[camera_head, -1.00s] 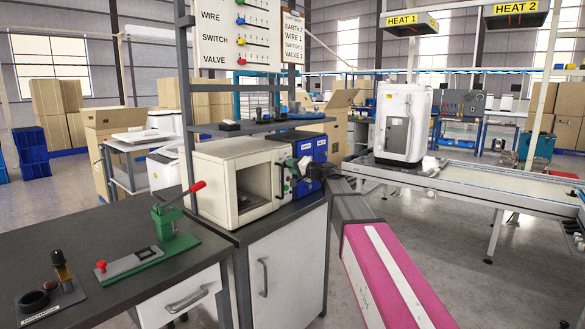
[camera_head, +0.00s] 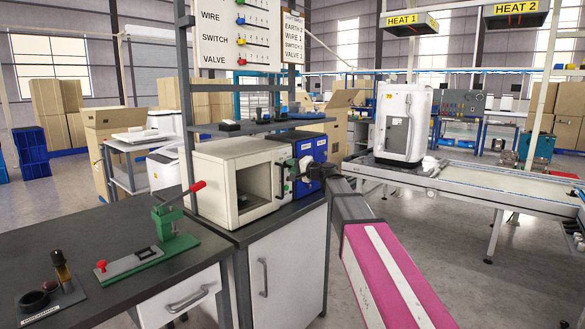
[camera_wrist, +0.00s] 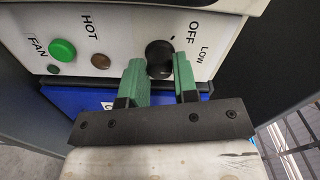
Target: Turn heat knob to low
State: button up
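The heat knob (camera_wrist: 159,54) is round and black. It sits on the oven's white control panel, with the printed words OFF and LOW to its upper right and right. In the wrist view my gripper (camera_wrist: 161,70) has two green fingers spread apart at the knob's left and right. A gap shows between the knob and the right finger; whether the left finger touches it I cannot tell. In the head view my gripper (camera_head: 296,167) is at the right side of the white oven (camera_head: 215,178), and the knob is hidden there.
A green button (camera_wrist: 62,50) and a brown round part (camera_wrist: 100,61) sit left of the knob, near FAN and HOT. A green lever press (camera_head: 172,235) stands on the dark bench at left.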

jog(key=o, duration=0.4)
jog(key=shift+c, duration=0.2)
jog(key=v, duration=1)
jog(key=shift+s+d, duration=0.3)
jog(key=s+d+f+n+g+h, duration=0.15)
jog(key=s+f+g+h, duration=0.35)
jog(key=f, duration=0.9)
jog(key=s+d+f+n+g+h, duration=0.1)
jog(key=s+d+f+h, duration=0.15)
jog(key=s+f, duration=0.8)
jog(key=s+d+f+g+h, duration=0.1)
jog(key=s+d+f+h, duration=0.1)
jog(key=f, duration=0.4)
jog(key=s+d+f+n+g+h, duration=0.1)
jog(key=s+d+f+g+h, duration=0.1)
jog(key=s+d+f, duration=0.3)
jog(key=s+d+f+n+g+h, duration=0.1)
jog(key=s+d+f+g+h, duration=0.1)
jog(key=f, duration=0.5)
jog(key=shift+s+d+f+h, duration=0.35)
jog(key=shift+s+d, duration=0.45)
jog(key=shift+s, duration=0.45)
